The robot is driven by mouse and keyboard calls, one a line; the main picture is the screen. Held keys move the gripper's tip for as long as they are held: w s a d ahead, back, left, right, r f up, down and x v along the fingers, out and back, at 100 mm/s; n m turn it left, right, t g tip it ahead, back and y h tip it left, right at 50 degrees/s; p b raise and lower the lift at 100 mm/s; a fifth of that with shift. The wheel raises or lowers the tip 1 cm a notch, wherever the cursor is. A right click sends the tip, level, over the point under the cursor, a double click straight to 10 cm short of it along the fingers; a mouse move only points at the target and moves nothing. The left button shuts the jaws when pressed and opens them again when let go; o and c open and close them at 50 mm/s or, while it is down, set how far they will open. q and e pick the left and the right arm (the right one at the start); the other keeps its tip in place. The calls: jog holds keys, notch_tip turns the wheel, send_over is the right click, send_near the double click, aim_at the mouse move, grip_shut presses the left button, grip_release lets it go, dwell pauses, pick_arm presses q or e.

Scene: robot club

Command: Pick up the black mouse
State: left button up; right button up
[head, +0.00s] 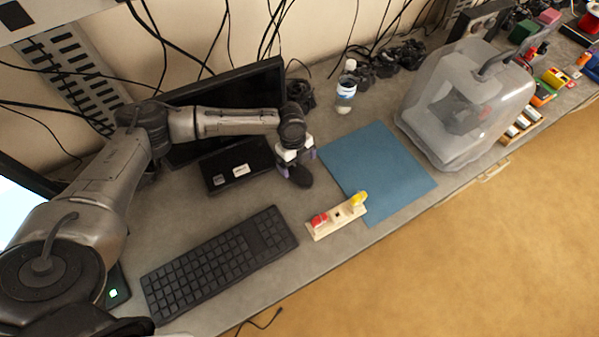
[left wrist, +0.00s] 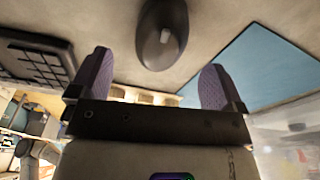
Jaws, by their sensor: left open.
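The black mouse (head: 301,176) lies on the grey desk, to the left of the blue mat, partly hidden under my left gripper in the head view. My left gripper (head: 296,155) is above the mouse. In the left wrist view the mouse (left wrist: 162,35) shows whole or nearly whole at the top, beyond and between the two purple-padded fingers of the gripper (left wrist: 157,80). The fingers are spread wide apart with nothing between them. The mouse appears apart from the fingers. My right gripper does not show.
A black keyboard (head: 222,262) lies at the front left. A wooden block with red and yellow pieces (head: 336,219) stands near the mat (head: 385,165). A black box (head: 237,166) and a dark screen (head: 250,88) are behind. A white bottle (head: 345,92) and a clear-covered machine (head: 465,105) stand farther right.

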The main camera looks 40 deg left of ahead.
aim_at(299, 169)
pick_arm(q)
jog(key=shift+d+f+p, duration=0.2)
jog(key=shift+d+f, duration=0.05)
jog(key=shift+f, duration=0.95)
jog(key=shift+d+f+p, duration=0.15)
jog(key=shift+d+f, duration=0.05)
jog(key=shift+f, duration=1)
jog(key=shift+c, duration=0.3)
jog(key=c, duration=1)
jog(key=shift+o, duration=0.2)
jog(key=shift+r, duration=0.1)
